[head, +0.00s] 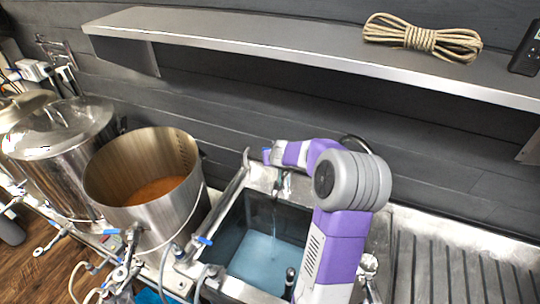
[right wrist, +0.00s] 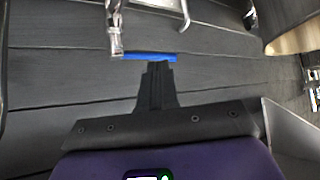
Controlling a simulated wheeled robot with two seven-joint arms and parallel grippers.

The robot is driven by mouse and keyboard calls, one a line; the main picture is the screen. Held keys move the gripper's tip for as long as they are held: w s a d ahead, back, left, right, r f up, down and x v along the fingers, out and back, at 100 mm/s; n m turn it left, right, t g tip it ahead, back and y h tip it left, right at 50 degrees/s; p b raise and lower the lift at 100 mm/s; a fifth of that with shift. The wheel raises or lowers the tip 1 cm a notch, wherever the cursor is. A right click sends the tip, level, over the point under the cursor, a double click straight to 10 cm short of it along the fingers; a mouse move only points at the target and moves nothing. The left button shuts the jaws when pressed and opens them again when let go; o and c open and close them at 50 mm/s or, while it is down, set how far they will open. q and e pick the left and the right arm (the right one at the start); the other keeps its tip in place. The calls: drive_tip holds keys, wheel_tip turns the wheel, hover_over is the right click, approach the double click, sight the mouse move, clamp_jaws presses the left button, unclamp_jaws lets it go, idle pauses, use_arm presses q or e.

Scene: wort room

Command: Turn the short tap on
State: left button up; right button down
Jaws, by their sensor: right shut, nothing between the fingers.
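My right arm reaches over the sink, and my right gripper (head: 276,155) is at its back edge. In the right wrist view the gripper (right wrist: 157,66) is shut and empty. A blue tap lever (right wrist: 150,56) lies right at its fingertips; I cannot tell whether they touch. The lever also shows in the head view (head: 266,156), left of the gripper. The short tap's spout (head: 279,184) hangs below, partly hidden by my arm. A thin stream of water (head: 274,218) appears to fall into the sink (head: 232,234), which holds bluish water. My left gripper is out of view.
A large open steel pot (head: 108,192) with amber liquid stands left of the sink, beside a lidded pot (head: 60,145). A ribbed drainboard (head: 455,272) lies right. A shelf (head: 250,45) above holds coiled rope (head: 422,40).

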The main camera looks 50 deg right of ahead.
drive_tip(key=w+d+f, duration=0.4)
drive_tip(key=w+d, duration=0.1)
drive_tip(key=shift+w+f+b, duration=0.15)
drive_tip(key=shift+w+b, duration=0.25)
drive_tip(key=shift+b, duration=0.05)
drive_tip(key=w+d+p, duration=0.1)
drive_tip(key=p, duration=0.4)
drive_tip(key=shift+w, duration=0.25)
drive_tip(key=shift+a+f, duration=0.15)
